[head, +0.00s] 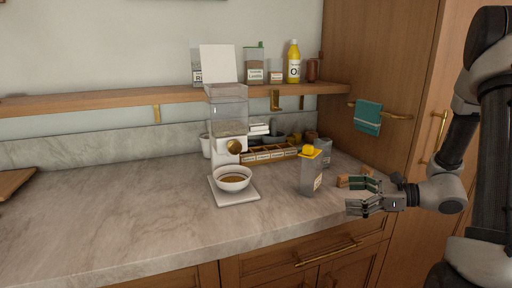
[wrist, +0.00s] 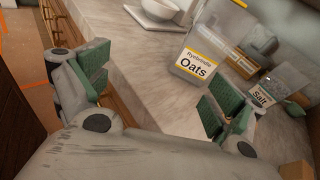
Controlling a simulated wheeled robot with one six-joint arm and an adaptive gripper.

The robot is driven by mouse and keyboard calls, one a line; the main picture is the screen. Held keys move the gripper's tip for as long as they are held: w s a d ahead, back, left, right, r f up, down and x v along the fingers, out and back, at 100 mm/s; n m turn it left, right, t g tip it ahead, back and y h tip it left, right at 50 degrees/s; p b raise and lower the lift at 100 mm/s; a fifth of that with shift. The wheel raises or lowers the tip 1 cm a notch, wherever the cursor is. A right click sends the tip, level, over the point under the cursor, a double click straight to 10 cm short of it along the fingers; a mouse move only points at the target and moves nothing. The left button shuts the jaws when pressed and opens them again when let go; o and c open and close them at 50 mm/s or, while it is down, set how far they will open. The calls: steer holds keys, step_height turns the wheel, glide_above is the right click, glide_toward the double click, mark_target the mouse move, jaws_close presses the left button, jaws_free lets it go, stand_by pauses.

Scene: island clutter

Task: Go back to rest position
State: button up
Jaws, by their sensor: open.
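My gripper (head: 358,195) is at the right end of the counter in the head view, its fingers pointing left. In the wrist view its two green-padded fingers (wrist: 155,95) are wide apart with nothing between them. A clear oats container (head: 312,172) with a yellow lid stands upright on the counter, left of my gripper and apart from it. The same container, with its "Oats" label, shows in the wrist view (wrist: 202,50) beyond the fingers.
A dispenser (head: 228,125) stands at the back with a bowl (head: 233,178) of brown contents on its base. A wooden divided box (head: 268,155) is behind. A salt packet (wrist: 262,95) is near the right finger.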

steer(key=s+d+n+g+h, duration=0.2)
steer(key=s+n+g+h, duration=0.15)
steer(key=s+n, duration=0.4)
steer(key=s+d+n+g+h, duration=0.25)
steer(key=s+n+g, duration=0.25)
steer(key=s, duration=0.5)
steer(key=s+d+r+n+t+h, duration=0.1)
steer(key=s+r+n+t+h, duration=0.1)
steer(key=r, duration=0.4)
steer(key=s+r+n+t+h, duration=0.1)
steer(key=r+n+t+h, duration=0.3)
steer(key=r+n, duration=0.3)
steer(key=shift+s+d+r+h, duration=0.25)
steer(key=shift+s+d+h, duration=0.15)
steer(key=shift+h, duration=0.5)
